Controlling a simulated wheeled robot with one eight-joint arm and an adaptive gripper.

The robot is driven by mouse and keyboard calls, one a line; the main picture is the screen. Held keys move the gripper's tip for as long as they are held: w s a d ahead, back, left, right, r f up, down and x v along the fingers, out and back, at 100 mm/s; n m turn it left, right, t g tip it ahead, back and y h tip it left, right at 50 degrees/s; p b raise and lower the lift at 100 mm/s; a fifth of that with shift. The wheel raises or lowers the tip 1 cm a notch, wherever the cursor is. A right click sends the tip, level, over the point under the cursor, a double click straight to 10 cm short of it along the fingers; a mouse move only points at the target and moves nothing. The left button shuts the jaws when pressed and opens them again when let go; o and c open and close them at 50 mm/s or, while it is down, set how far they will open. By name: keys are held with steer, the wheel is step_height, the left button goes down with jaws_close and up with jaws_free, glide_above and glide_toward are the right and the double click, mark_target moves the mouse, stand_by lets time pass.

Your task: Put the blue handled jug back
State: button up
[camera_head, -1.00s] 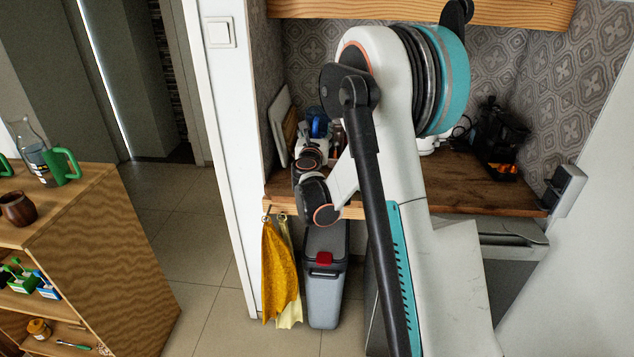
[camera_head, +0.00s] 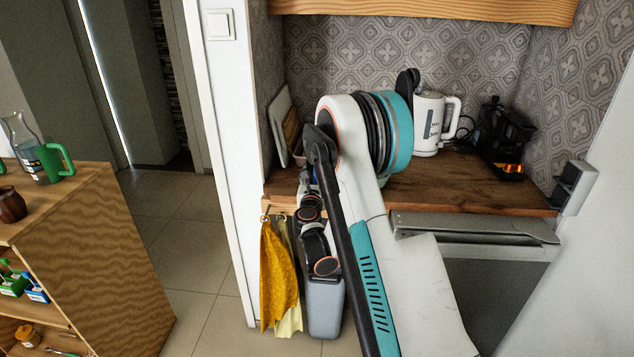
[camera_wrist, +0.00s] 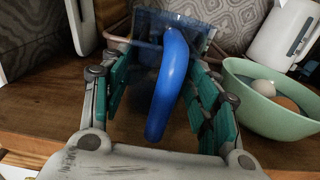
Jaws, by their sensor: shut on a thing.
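The blue handled jug shows in the wrist view, with a curved blue handle (camera_wrist: 170,85) and a clear bluish body (camera_wrist: 148,28) beyond it. My gripper (camera_wrist: 160,68) has its green-padded fingers on both sides of the handle and is shut on it. The jug is over the wooden counter (camera_wrist: 45,112) near the back wall; I cannot tell whether its base touches the wood.
A green bowl (camera_wrist: 245,100) with round items stands right of my gripper, and a white kettle (camera_head: 428,125) stands behind. A black coffee machine (camera_head: 503,140) is at the right. A green-handled jug (camera_head: 40,160) stands on the left shelf unit (camera_head: 100,255).

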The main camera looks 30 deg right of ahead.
steer(key=shift+f, duration=0.4)
steer(key=o, duration=1.4)
steer(key=shift+o, duration=0.2)
steer(key=shift+r, duration=0.15)
steer(key=s+a+r+m+g+y+p, duration=0.1)
steer(key=s+a+r+m+g, duration=0.1)
steer(key=s+a+r+m, duration=0.25)
steer(key=s+a+r+m+g+y, duration=0.1)
steer(key=s+r+m, duration=0.3)
steer(key=s+m, duration=0.3)
steer(key=s+a+r+m+g+y+p, duration=0.1)
steer(key=s+a+r+m+g, duration=0.2)
steer(key=s, duration=0.4)
steer(key=s+a+m+y, duration=0.2)
steer(key=s+a+m, duration=0.3)
steer(key=s, duration=0.3)
steer(key=s+a+m+g+y, duration=0.1)
steer(key=s+a+m, duration=0.3)
steer(key=s, duration=0.4)
steer(key=s+a+m+g+y, duration=0.1)
steer(key=s+a+m+y, duration=0.3)
steer(key=s, duration=0.4)
steer(key=shift+a+f+m, duration=0.2)
steer(key=shift+a+m, duration=0.65)
steer(key=shift+a, duration=0.25)
